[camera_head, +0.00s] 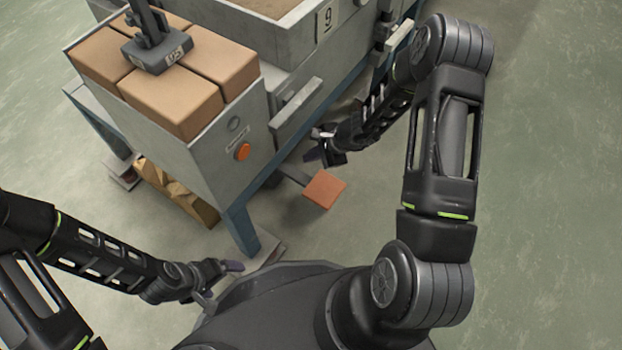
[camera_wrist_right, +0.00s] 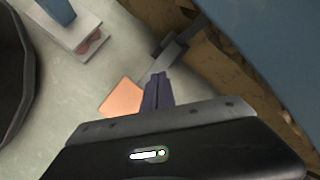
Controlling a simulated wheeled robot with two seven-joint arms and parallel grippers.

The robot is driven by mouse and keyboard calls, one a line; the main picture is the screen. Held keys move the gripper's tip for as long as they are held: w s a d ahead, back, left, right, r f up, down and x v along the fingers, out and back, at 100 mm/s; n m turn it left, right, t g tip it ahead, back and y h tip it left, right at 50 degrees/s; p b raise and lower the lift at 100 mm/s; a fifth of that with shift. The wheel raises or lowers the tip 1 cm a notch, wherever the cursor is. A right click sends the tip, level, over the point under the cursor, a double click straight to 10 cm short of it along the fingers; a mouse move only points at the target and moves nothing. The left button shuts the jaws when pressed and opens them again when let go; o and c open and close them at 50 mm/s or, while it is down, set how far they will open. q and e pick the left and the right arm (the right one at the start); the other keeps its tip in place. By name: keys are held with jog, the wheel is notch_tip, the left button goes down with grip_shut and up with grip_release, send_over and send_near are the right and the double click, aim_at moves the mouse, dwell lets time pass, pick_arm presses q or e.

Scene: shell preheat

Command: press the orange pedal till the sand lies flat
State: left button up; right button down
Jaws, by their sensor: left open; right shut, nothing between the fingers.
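The orange pedal (camera_head: 324,189) sticks out on an arm low at the front of the grey machine. My right gripper (camera_head: 314,154) is shut and empty, above and beyond the pedal in the head view. In the right wrist view its closed fingers (camera_wrist_right: 157,90) overlap the right edge of the pedal (camera_wrist_right: 121,98); I cannot tell whether they touch it. The sand (camera_head: 268,6) shows only in part, in an open box at the top edge, and its surface cannot be judged. My left gripper (camera_head: 228,270) is open and empty, low at the left near my base.
A blue leg (camera_head: 241,228) stands left of the pedal. Brown rough pieces (camera_head: 178,193) lie under the machine. The floor right of the pedal is clear.

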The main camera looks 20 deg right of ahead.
jog(key=shift+f, duration=0.1)
jog(key=b, duration=0.6)
send_over(312, 180)
notch_tip(312, 180, down, 8)
jog(key=shift+f+b, duration=0.35)
jog(key=shift+b, duration=0.15)
dwell(1.6)
jog(key=shift+f+b, duration=0.4)
jog(key=shift+b, duration=0.25)
